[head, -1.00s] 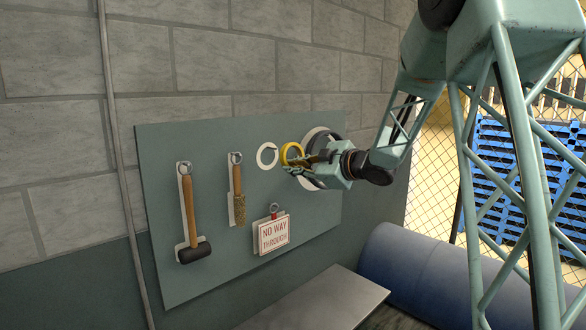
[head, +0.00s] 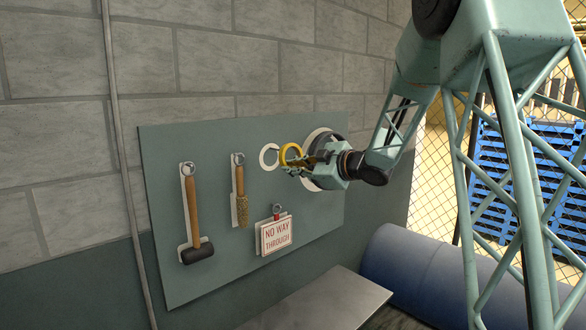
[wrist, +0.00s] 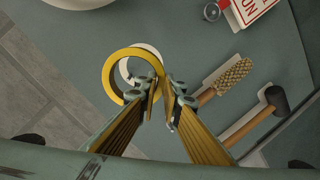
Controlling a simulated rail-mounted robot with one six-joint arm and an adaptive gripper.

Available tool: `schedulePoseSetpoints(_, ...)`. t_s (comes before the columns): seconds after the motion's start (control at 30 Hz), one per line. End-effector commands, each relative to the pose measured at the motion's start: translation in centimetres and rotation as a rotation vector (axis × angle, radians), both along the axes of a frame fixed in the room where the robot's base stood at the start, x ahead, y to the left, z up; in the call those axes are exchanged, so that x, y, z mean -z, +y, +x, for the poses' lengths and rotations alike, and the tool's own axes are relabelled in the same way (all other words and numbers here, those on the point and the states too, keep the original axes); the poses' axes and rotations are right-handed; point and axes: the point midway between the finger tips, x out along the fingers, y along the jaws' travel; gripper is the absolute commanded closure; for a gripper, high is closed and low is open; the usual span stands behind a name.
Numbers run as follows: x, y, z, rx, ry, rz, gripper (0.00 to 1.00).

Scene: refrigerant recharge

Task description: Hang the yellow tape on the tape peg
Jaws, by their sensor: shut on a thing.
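The yellow tape (head: 284,150) is a ring held at its edge in the tips of my gripper (head: 302,163), in front of the grey-green tool board. My gripper is shut on it. In the wrist view the tape (wrist: 107,78) stands out left of the fingertips (wrist: 160,92). A white ring outline (head: 263,158) on the board lies just left of the tape in the head view. In the wrist view the outline (wrist: 152,49) is partly hidden behind the tape. The tape peg is too small to make out clearly, and I cannot tell whether it passes through the tape.
A mallet (head: 192,215), a brush (head: 241,195) and a "NO WAY THROUGH" sign (head: 276,235) hang on the board (head: 215,265). A large round white outline (head: 313,143) lies behind my wrist. A blue barrel (head: 420,270) and a grey bench top (head: 325,300) are below.

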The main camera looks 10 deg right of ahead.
Motion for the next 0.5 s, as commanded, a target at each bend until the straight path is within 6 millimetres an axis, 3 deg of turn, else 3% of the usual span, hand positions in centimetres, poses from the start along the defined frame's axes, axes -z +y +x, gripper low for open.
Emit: schedulePoseSetpoints(0.5, 0.1, 0.9, 1.6, 0.000, 0.000, 0.000, 1.00)
